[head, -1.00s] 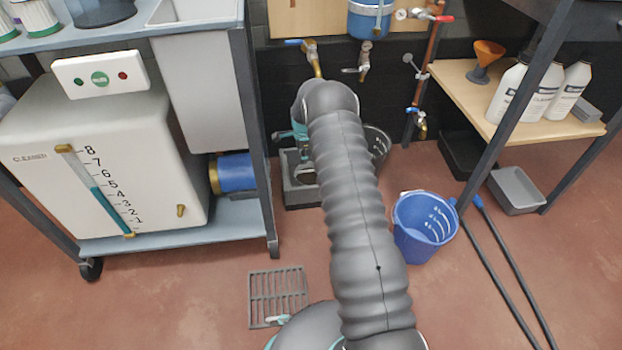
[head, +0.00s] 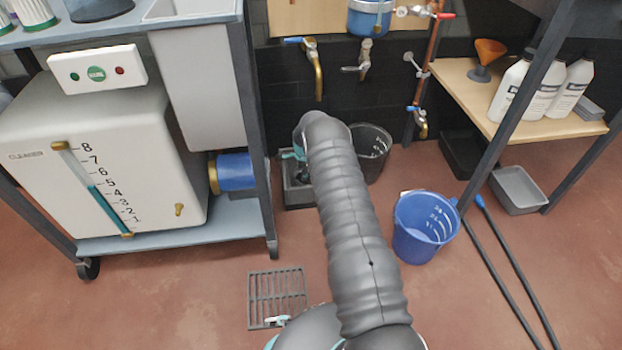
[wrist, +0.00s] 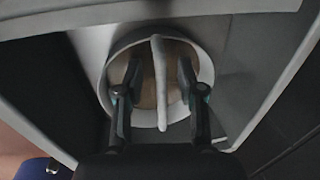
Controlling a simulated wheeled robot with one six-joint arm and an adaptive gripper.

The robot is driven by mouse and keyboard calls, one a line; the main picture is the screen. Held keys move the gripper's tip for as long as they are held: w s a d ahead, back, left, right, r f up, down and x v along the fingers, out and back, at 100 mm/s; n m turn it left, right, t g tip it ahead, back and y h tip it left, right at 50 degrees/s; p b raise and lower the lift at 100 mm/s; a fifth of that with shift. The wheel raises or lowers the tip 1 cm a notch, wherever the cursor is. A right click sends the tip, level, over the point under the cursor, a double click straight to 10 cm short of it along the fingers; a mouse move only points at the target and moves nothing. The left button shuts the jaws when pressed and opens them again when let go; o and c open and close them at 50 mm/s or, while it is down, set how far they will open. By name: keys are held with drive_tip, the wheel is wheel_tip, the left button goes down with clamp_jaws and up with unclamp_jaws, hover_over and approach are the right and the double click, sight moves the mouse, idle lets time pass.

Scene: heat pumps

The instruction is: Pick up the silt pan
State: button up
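The silt pan (wrist: 207,70) shows in the wrist view as a round, pale-rimmed pan with a brownish inside. A pale bar handle (wrist: 160,90) runs across its middle. My gripper (wrist: 160,72) is open over the pan, with one finger on each side of the handle and a gap visible on both sides. I cannot tell how far the fingertips reach below the bar. In the head view my arm hides the pan and most of the gripper. A dark grey box-like gully (head: 298,193) shows on the floor beside the arm's far end.
A grey grate (head: 277,297) lies on the floor in front. A dark bucket (head: 371,148) stands right behind the arm and a blue bucket (head: 424,228) to its right. A cart with a white cleaner tank (head: 95,165) stands left. A brass tap (head: 318,75) hangs above.

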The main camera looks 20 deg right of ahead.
clamp_jaws()
drive_tip(key=shift+r, duration=0.1)
idle(0.4)
